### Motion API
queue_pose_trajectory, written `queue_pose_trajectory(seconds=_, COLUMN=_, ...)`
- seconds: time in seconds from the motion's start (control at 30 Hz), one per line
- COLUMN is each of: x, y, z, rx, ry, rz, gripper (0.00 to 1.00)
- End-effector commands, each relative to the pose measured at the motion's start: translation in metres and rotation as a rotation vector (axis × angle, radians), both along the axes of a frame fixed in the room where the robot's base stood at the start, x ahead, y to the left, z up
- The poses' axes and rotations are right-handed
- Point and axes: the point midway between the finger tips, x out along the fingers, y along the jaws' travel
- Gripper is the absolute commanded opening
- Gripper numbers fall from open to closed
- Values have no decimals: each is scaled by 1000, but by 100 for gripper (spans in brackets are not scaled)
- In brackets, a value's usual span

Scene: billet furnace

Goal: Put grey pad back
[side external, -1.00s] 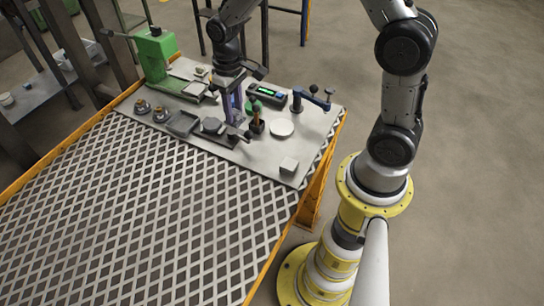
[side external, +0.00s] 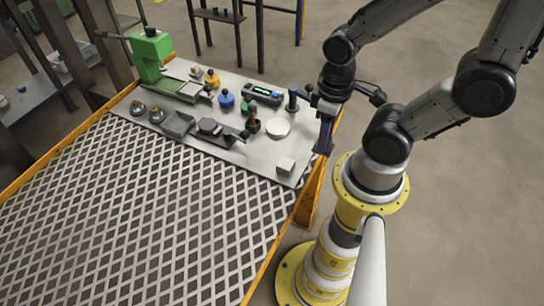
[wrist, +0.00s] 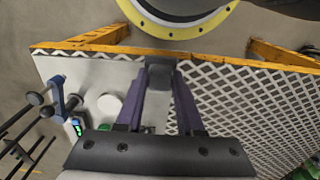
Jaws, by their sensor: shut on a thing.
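My gripper (side external: 322,148) is at the right edge of the work plate, pointing down and raised above it, beside my base. In the wrist view its two purple fingers (wrist: 161,72) reach forward with a small grey piece (wrist: 160,68) between their tips. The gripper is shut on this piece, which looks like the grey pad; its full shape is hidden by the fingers. In the side view the pad cannot be made out clearly.
The light work plate (side external: 255,160) holds a white disc (side external: 278,128), a green-display box (side external: 263,95), a blue knob (side external: 226,99), a yellow knob (side external: 211,78), a dark grey octagonal piece (side external: 208,127) and a green press (side external: 150,50). The lattice tabletop (side external: 150,220) is clear.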

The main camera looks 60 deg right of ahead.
Motion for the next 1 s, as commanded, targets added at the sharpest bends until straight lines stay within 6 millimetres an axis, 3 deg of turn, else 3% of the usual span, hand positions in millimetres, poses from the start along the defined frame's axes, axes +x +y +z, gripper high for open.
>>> queue_pose_trajectory(seconds=0.17, x=19, y=-2, z=-9, rx=1, ry=8, rz=-2, gripper=0)
queue_pose_trajectory(seconds=0.53, x=92, y=-8, z=-42, rx=1, ry=6, rz=-2, gripper=0)
queue_pose_trajectory(seconds=0.8, x=124, y=-11, z=-83, rx=0, ry=4, rz=-1, gripper=0)
queue_pose_trajectory(seconds=1.0, x=134, y=-12, z=-93, rx=0, ry=2, rz=-1, gripper=0)
